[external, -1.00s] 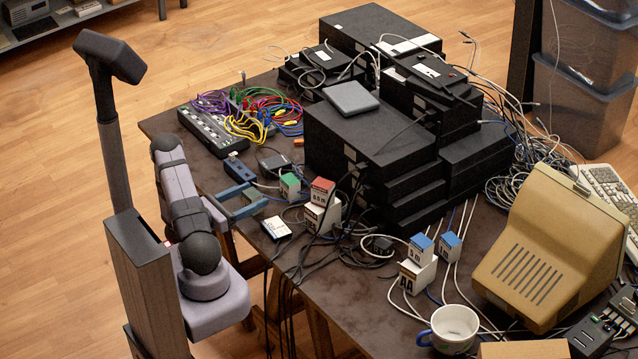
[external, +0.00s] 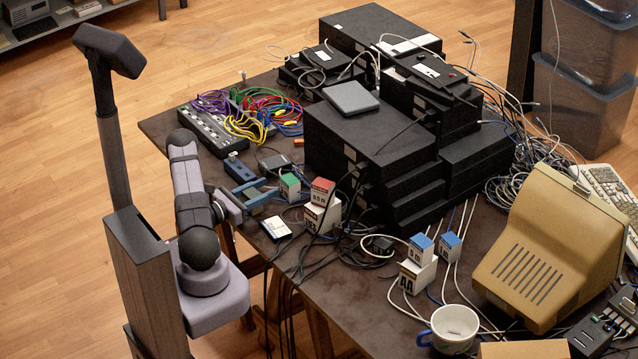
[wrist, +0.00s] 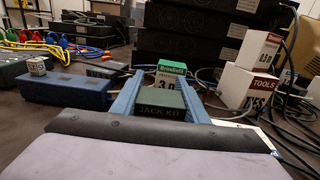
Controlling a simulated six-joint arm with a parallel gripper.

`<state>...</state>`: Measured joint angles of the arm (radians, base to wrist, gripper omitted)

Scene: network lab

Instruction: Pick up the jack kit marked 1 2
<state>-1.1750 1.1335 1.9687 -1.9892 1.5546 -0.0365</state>
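A dark green block lettered JACK KIT (wrist: 161,109) lies low between the two blue fingers of my gripper (wrist: 158,88) in the wrist view. I cannot read a 1 2 on it. The fingers stand apart on its left and right sides and look open; any small gap at its sides is too fine to make out. In the external view my gripper (external: 264,193) is low at the table's left edge, and the kit there is small and largely hidden between the fingers.
A green-topped white box (wrist: 171,76) stands just beyond the fingertips. A blue box (wrist: 65,92) lies to the left. Red-topped (wrist: 262,50) and white TOOLS (wrist: 247,88) boxes stand to the right with cables. A stack of black devices (external: 375,150) stands behind.

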